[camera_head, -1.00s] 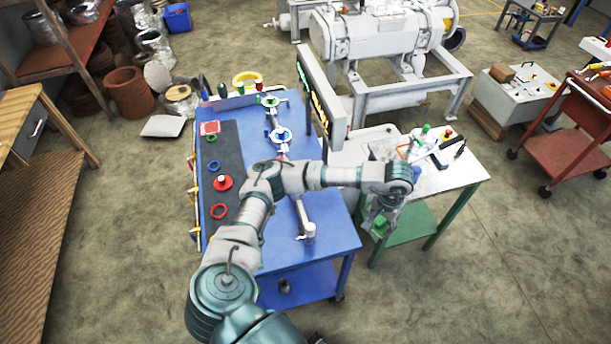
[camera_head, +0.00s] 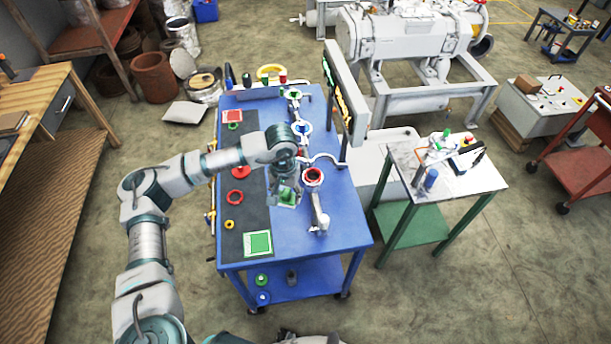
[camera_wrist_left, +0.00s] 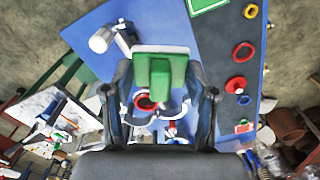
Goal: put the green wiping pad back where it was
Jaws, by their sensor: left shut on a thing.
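My left gripper (camera_head: 286,203) is shut on the green wiping pad (camera_head: 287,193) and holds it over the blue table, by the right edge of the dark mat. In the left wrist view the green pad (camera_wrist_left: 160,72), with a pale base, sits between the two fingers of the left gripper (camera_wrist_left: 160,92). A green square with a white border (camera_head: 258,243) lies on the near end of the dark mat (camera_head: 252,212), nearer than the gripper. It also shows at the top of the wrist view (camera_wrist_left: 205,4). My right gripper is not in view.
A red-rimmed fitting (camera_head: 313,177) and a silver pipe piece (camera_head: 320,212) stand right of the gripper on the blue table (camera_head: 345,240). A display panel (camera_head: 345,100) rises at the table's right edge.

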